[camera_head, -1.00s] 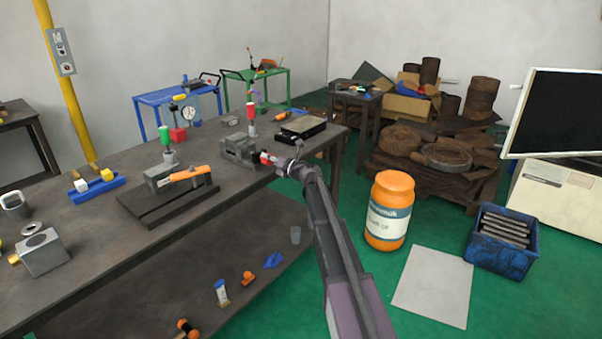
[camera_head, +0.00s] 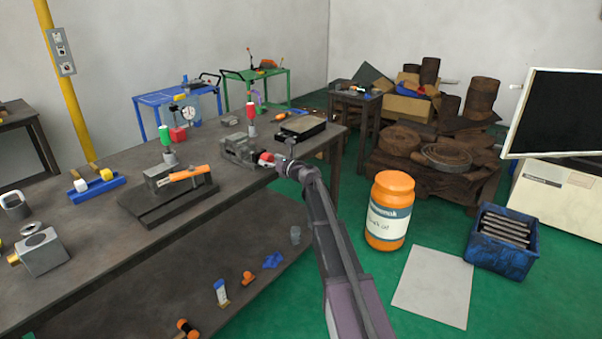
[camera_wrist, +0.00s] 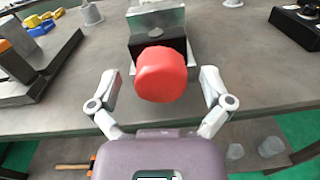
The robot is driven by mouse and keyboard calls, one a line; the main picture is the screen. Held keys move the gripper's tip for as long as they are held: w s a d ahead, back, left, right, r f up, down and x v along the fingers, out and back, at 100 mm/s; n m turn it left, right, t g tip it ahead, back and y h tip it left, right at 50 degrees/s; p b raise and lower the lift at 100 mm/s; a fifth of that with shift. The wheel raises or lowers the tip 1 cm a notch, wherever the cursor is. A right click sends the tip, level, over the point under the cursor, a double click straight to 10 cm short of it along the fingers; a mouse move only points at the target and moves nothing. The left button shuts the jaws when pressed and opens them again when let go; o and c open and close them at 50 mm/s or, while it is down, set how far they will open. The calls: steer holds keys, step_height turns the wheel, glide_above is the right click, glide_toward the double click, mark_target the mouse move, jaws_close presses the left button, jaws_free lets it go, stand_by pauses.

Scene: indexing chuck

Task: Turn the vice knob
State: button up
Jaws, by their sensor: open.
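The vice (camera_head: 240,150) stands on the workbench near its right front edge. Its red knob (camera_head: 266,158) faces the front edge and is partly covered by my gripper in the head view. In the wrist view the red knob (camera_wrist: 162,75) is large and central, with the grey vice body (camera_wrist: 157,22) behind it. My gripper (camera_wrist: 160,85) is open, with one finger to the left of the knob and one to the right. Gaps show between both fingers and the knob. In the head view my gripper (camera_head: 277,164) is at the knob, in front of the bench edge.
A dark fixture with an orange handle (camera_head: 188,173) lies left of the vice on the workbench (camera_head: 95,235). A black surface block (camera_head: 300,128) is to the right. An orange jar (camera_head: 390,210) and a blue crate (camera_head: 500,240) stand on the green floor.

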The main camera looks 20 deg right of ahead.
steer(key=n, duration=1)
steer(key=shift+a+f+b, duration=0.1)
steer(key=shift+b, duration=0.25)
steer(key=n, duration=0.5)
steer(key=shift+y, duration=0.3)
steer(key=n, duration=0.4)
steer(key=shift+f+n, duration=0.1)
steer(key=shift+n, duration=0.3)
steer(key=n, duration=1)
steer(key=shift+f, duration=0.1)
steer(key=n, duration=0.5)
steer(key=shift+y, duration=0.3)
steer(key=n, duration=0.5)
steer(key=shift+g, duration=0.3)
steer(key=v, duration=1.4)
